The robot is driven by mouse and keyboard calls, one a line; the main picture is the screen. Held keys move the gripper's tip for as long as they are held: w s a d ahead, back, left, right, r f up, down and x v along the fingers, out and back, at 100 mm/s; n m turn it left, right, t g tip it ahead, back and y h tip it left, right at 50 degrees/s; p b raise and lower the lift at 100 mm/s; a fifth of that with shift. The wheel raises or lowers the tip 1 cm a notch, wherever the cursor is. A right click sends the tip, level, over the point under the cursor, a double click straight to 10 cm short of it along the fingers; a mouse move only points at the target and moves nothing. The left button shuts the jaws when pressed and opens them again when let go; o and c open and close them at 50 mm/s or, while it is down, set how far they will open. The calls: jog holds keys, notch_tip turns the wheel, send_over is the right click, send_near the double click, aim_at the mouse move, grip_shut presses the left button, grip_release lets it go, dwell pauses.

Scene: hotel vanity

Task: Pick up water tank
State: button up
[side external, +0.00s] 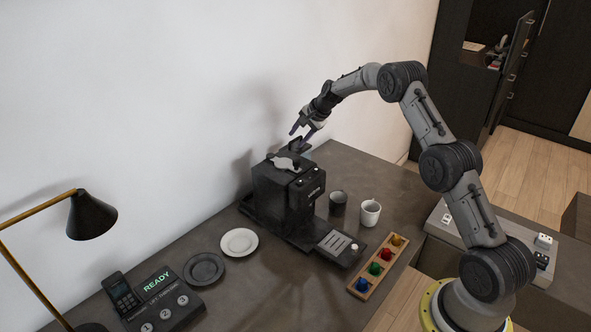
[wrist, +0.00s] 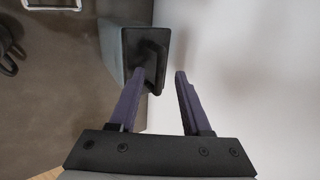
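The water tank (wrist: 122,50) has grey translucent walls and a black lid with a raised loop handle (wrist: 158,62). In the side view, the tank (side external: 307,153) stands at the back of the black coffee machine (side external: 275,190), mostly hidden by it. My gripper (wrist: 160,74) is open with nothing held, its fingers pointing down over the tank. In the wrist view, the left fingertip overlaps the lid beside the handle and the right fingertip is over the pale wall side. The side view also shows my gripper (side external: 299,138) close to the lid; contact cannot be told.
The wall (side external: 200,80) is close behind the machine. In front are a dark cup (side external: 338,203), a white mug (side external: 370,214) and a wooden capsule tray (side external: 378,266). Two plates, a phone unit (side external: 160,300) and a lamp (side external: 92,215) are at left.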

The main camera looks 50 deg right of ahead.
grip_shut()
dwell(1.2)
jog(key=shift+r, duration=0.25)
